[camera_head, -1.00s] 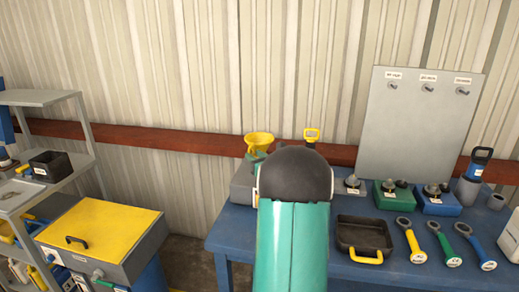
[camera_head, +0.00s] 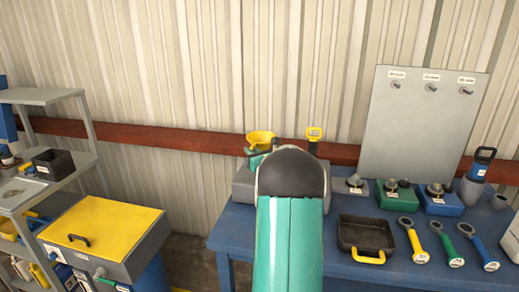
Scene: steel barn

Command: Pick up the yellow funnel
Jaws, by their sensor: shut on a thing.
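The yellow funnel (camera_head: 261,139) is at the back left of the blue workbench, above a grey block, with its wide mouth facing up. Small green parts of my gripper (camera_head: 256,152) show just below the funnel's rim, closed on it. My own teal and black arm hides most of the gripper and the funnel's lower part. I cannot tell whether the funnel is clear of the grey block.
The blue workbench (camera_head: 225,235) holds a black tray (camera_head: 366,234), several ring-ended tools (camera_head: 413,240) and a yellow-handled thing (camera_head: 313,134) behind my arm. A grey board (camera_head: 420,125) stands at the back. A yellow-topped cabinet (camera_head: 105,226) and grey shelves (camera_head: 40,97) are left.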

